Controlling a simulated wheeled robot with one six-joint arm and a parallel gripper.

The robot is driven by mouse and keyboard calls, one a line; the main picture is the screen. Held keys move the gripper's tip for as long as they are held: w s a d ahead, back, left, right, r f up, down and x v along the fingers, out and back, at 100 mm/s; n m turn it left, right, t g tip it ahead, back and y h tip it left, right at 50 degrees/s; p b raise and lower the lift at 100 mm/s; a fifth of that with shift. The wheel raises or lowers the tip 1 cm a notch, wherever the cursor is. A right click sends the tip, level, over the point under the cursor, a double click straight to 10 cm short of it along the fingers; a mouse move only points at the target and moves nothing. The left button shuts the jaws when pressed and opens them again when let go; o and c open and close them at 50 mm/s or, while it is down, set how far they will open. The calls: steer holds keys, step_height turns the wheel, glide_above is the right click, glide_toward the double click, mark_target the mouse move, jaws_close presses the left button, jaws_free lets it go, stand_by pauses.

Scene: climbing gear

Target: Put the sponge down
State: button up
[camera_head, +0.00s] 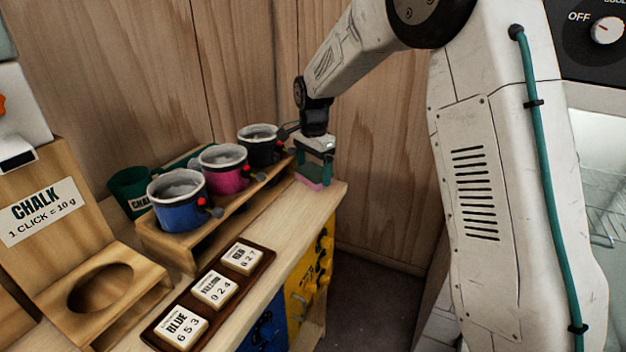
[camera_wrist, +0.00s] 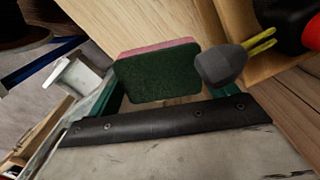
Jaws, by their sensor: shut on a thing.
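My gripper (camera_head: 314,168) is at the far right end of the wooden counter, pointing down beside the wooden wall. It is shut on the sponge (camera_head: 311,184), whose pink part shows low between the teal fingers. In the wrist view the sponge (camera_wrist: 158,76) is a block with a dark green face and a pink layer along its upper edge, held between the fingers. It is low at the counter top (camera_head: 322,192); I cannot tell whether it touches the wood.
A black pot (camera_head: 258,150) stands close left of my gripper on a wooden rack (camera_head: 225,215), beside pink (camera_head: 222,175) and blue (camera_head: 179,208) pots. A dark grey knob (camera_wrist: 220,66) is close to the sponge. A tray with number blocks (camera_head: 214,290) lies in front.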

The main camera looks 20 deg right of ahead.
mark_target(313, 171)
steer(key=shift+f, duration=1.8)
steer(key=shift+f, duration=0.15)
steer(key=o, duration=0.9)
